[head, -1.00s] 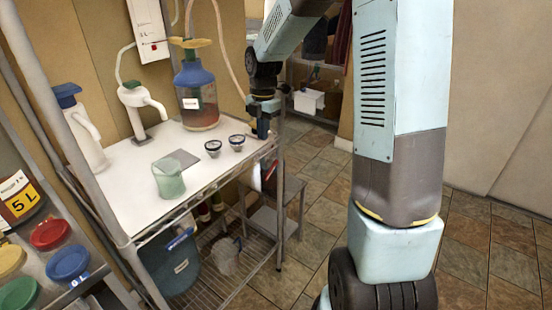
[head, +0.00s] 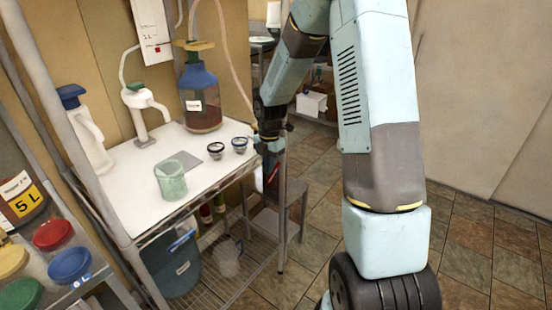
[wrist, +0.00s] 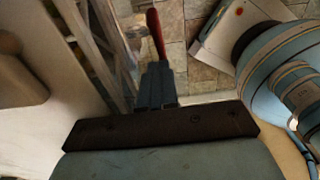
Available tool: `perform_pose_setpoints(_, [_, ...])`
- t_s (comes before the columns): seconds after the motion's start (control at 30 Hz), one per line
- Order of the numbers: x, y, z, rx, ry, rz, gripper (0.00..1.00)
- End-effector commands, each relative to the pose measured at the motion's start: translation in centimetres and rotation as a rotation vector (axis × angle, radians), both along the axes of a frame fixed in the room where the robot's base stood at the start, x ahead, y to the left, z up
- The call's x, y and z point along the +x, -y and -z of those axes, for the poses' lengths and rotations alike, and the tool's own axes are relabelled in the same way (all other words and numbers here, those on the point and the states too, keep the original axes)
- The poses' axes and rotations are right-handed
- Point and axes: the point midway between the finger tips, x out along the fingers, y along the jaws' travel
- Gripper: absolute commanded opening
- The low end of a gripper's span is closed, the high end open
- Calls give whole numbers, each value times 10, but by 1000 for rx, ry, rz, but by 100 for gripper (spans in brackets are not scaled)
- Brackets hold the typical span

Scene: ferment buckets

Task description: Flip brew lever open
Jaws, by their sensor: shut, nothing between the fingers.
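A slim red handle, which looks like the lever (head: 273,175), shows at the right front corner of the white-topped rack, just below my gripper (head: 270,157). In the wrist view the red lever (wrist: 156,34) rises just past the fingertips (wrist: 156,68), pointing away from me. My gripper is shut with nothing between its fingers. The fingers hide the lever's near end, and I cannot tell whether they touch it. What the lever is mounted on is not clear.
The white worktop (head: 135,190) holds a green cup (head: 170,182), two small dark-rimmed cups (head: 239,145) and a blue-topped jar (head: 200,98). A grey stool (head: 275,222) stands beside the rack. Open tiled floor (head: 325,190) lies to the right.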

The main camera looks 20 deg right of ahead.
Motion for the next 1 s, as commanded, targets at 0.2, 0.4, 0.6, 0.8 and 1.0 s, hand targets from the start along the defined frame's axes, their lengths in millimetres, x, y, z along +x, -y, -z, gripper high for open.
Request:
perform_pose_setpoints(0.2, [2, 3, 5, -1, -1, 1, 0])
perform_pose_setpoints(0.4, [2, 3, 5, -1, -1, 1, 0])
perform_pose_setpoints(0.6, [0, 1, 10, 1, -2, 3, 0])
perform_pose_setpoints(0.8, [0, 1, 11, 0, 0, 1, 0])
perform_pose_setpoints(1.0, [0, 1, 10, 0, 0, 2, 0])
